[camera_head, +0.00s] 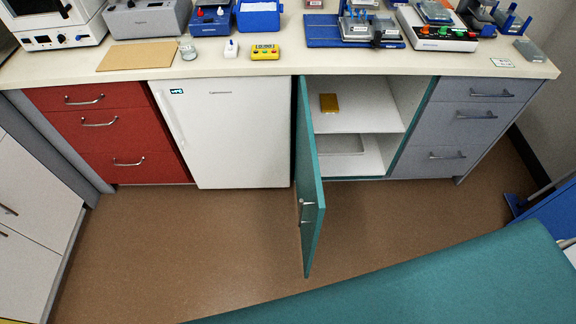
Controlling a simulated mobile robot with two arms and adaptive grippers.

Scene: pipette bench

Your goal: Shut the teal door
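The teal door (312,190) stands wide open, swung out into the room from its hinges at the left side of the cabinet opening. A metal handle (306,204) sits on the door's lower part, near its free edge. The open cabinet (345,119) shows white shelves, with a small yellow-brown box (329,103) on the upper one. Neither of my grippers is in view.
A white fridge (226,135) is left of the door, with red drawers (108,133) beyond it. Grey drawers (466,127) are on the right. A teal-topped surface (440,275) fills the lower right. Brown floor (190,240) is clear before the fridge. Lab equipment crowds the counter (345,62).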

